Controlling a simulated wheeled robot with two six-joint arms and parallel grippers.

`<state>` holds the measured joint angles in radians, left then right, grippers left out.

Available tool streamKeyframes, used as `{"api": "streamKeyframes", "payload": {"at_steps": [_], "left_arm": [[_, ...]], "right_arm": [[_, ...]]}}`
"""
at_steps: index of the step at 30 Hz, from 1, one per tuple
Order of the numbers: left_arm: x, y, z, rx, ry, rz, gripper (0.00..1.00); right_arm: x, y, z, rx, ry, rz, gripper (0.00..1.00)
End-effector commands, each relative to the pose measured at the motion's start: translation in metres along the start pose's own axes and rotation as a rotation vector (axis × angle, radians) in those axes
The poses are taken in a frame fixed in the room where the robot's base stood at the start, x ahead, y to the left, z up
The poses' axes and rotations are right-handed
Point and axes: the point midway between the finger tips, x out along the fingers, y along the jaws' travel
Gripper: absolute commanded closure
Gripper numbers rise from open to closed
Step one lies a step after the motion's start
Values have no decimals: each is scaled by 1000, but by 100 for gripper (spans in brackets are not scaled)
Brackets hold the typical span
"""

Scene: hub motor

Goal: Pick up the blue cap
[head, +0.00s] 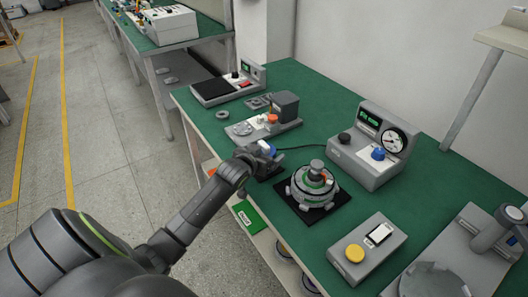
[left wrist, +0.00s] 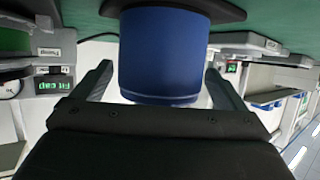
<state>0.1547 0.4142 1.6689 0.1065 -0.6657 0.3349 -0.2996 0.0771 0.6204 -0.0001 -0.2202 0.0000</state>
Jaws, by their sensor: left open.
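The blue cap (head: 267,147) is partly hidden by my left gripper (head: 262,157) in the head view. In the left wrist view the cap (left wrist: 165,55) is a large blue cylinder on a dark base (left wrist: 222,14), and that picture looks upside down. The two fingers of my left gripper (left wrist: 156,80) are apart, one on each side of the cap. A gap shows between the cap and each finger. My right gripper is in neither view.
The hub motor (head: 315,188) sits on a black mat right of my left gripper. A grey gauge box (head: 368,148) with a blue knob stands behind it. A grey box with a yellow button (head: 355,252) is nearer. Green tabletop (head: 310,88) is clear at the back.

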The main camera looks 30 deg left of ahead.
Motion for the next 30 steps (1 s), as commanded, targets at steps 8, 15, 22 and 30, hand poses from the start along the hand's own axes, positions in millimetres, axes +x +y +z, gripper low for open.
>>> {"api": "streamKeyframes", "payload": {"at_steps": [8, 15, 22, 30], "left_arm": [[3, 0, 0, 0, 1, 1, 7], [3, 0, 0, 0, 1, 0, 36], [2, 0, -1, 0, 2, 1, 58], [-1, 0, -11, 1, 5, 1, 58]], "right_arm": [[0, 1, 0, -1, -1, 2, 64], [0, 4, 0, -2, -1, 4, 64], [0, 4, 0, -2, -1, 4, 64], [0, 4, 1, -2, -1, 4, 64]]}}
